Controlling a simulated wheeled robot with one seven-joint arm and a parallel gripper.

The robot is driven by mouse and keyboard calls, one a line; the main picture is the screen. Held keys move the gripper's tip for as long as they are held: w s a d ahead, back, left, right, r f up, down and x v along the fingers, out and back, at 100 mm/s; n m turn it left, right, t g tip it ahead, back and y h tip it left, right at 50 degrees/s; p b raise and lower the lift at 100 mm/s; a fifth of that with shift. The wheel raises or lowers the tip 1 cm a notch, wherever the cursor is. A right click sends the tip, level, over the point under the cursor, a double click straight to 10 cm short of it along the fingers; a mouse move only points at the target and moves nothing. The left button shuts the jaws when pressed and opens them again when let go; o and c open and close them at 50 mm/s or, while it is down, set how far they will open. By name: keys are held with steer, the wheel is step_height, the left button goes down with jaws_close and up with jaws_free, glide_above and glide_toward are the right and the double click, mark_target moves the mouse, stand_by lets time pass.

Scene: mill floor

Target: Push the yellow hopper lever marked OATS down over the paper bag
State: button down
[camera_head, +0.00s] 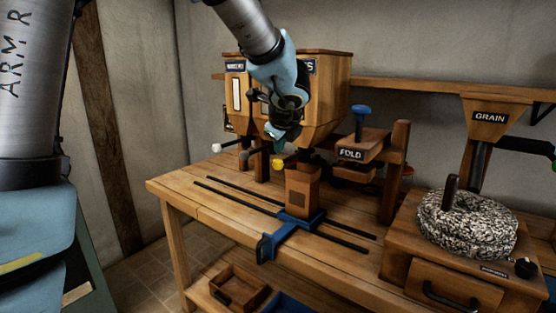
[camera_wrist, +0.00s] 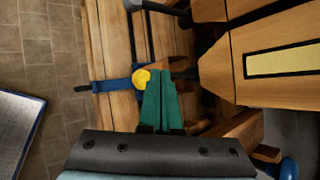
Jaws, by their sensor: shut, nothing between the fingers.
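The yellow lever knob (camera_head: 277,163) shows low in front of the hopper cabinet, and in the wrist view (camera_wrist: 141,79). Most of its lever is hidden by my arm in the head view. My gripper (camera_head: 270,147) is shut and empty, close by the knob. In the wrist view its green fingertips (camera_wrist: 162,75) are right beside the knob; I cannot tell whether they touch. The paper bag (camera_head: 302,188) stands upright on the blue carriage (camera_head: 298,221), beneath the hoppers. The hopper label (camera_head: 309,66) is partly covered by my arm, only its last letters showing.
A white knob (camera_head: 216,147) and a grey knob (camera_head: 244,155) sit left of the yellow one. The FOLD press (camera_head: 360,153) stands right of the bag. A millstone (camera_head: 467,222) under the GRAIN hopper (camera_head: 491,116) is farther right. The bench's left end (camera_head: 180,185) is clear.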

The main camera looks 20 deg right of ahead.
mark_target(280, 165)
steer(key=shift+f, duration=0.1)
stand_by(0.5)
steer(key=shift+f+b, duration=0.3)
steer(key=shift+b, duration=0.2)
steer(key=shift+f+b, duration=2.5)
steer(key=shift+f, duration=0.1)
stand_by(2.1)
steer(key=shift+r, duration=0.15)
stand_by(0.4)
steer(key=shift+r+p, duration=2.65)
steer(key=shift+r, duration=0.25)
